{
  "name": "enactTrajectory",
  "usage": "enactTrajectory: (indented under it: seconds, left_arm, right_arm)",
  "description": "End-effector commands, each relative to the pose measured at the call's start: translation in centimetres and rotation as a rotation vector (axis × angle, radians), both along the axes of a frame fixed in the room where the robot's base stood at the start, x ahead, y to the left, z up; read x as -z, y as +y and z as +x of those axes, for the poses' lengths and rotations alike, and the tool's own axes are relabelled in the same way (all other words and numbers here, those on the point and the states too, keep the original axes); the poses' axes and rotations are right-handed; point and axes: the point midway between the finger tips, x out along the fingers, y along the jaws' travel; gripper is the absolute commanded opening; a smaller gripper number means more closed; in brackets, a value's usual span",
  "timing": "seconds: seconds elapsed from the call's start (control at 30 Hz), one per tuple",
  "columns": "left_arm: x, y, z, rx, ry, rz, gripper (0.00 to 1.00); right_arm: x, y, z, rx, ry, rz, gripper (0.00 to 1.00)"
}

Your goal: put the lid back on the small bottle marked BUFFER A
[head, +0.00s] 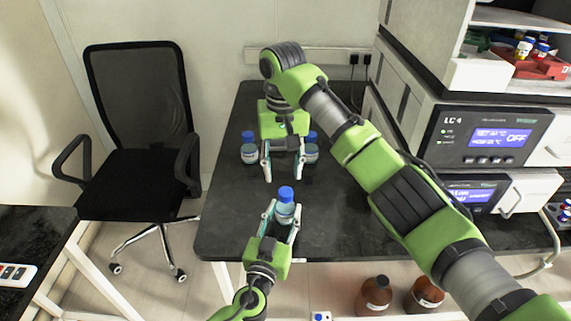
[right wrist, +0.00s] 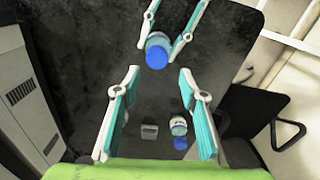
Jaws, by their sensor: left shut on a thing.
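A small bottle (head: 285,211) with a white label and clear body stands between the fingers of my left gripper (head: 284,207), which is shut on it near the table's front edge. A blue lid (head: 286,193) sits on its top; whether it is screwed tight I cannot tell. The label's writing is unreadable. In the right wrist view the held bottle (right wrist: 158,39) and its lid (right wrist: 157,58) show at the top, just beyond the fingertips. My right gripper (head: 282,178) is open and empty, behind the held bottle; its spread fingers also show in the right wrist view (right wrist: 159,72).
Two blue-capped bottles stand farther back, one left (head: 249,153) and one right (head: 311,153) of my right gripper. A small grey object (right wrist: 149,131) lies near one of them. Instruments (head: 480,135) line the right side. An office chair (head: 140,120) stands left.

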Motion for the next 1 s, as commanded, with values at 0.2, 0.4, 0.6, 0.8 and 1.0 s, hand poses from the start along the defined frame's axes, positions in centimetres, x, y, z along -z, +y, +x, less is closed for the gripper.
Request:
enactTrajectory:
  seconds: [0.2, 0.4, 0.6, 0.8, 1.0]
  left_arm:
    - [0.0, 0.0, 0.0, 0.001, 0.001, -0.001, 0.0]
    - [0.0, 0.0, 0.0, 0.001, 0.001, -0.001, 0.0]
    - [0.0, 0.0, 0.0, 0.001, 0.001, -0.001, 0.0]
    - [0.0, 0.0, 0.0, 0.001, 0.001, 0.0, 0.0]
    - [0.0, 0.0, 0.0, 0.0, 0.001, 0.0, 0.0]
  right_arm:
    - [-1.2, -0.1, 0.1, -0.466, -0.004, -0.015, 0.39]
    - [-1.7, -0.3, -0.1, -0.821, 0.007, -0.019, 0.39]
    - [-2.0, -0.5, -0.3, -1.011, 0.015, -0.015, 0.39]
    - [-2.0, -0.6, -0.3, -1.054, 0.018, -0.013, 0.39]
    - [-2.0, -0.6, -0.3, -1.052, 0.018, -0.013, 0.39]
